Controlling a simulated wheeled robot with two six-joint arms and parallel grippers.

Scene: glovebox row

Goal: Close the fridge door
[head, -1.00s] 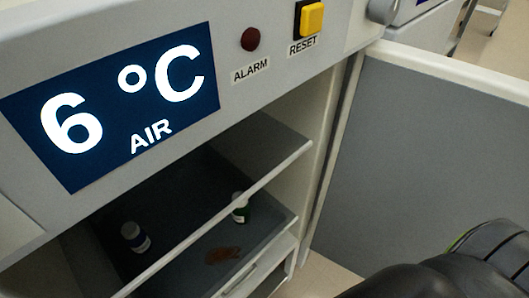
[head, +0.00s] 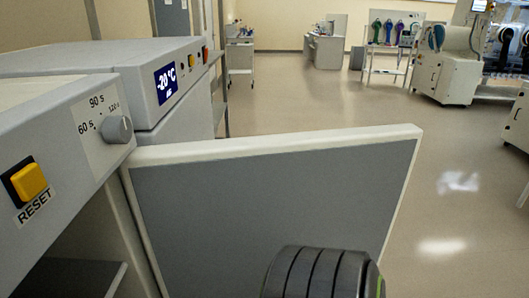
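The fridge (head: 55,120) stands at the left of the head view, with its front panel and a dark strip of its open inside showing. Its door (head: 270,200) is wide open and reaches out from the fridge's right side. I see the grey inner face and pale rim of the door. A black ribbed part of my arm shows at the bottom, in front of the door's lower part. I cannot tell whether it touches the door. Neither gripper is in view.
The panel has a yellow reset button (head: 29,180) and a dial (head: 117,130). A second unit reading -20 °C (head: 140,75) stands behind. Open floor (head: 460,170) lies right of the door. A white cart (head: 241,58) and several workstations stand farther back.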

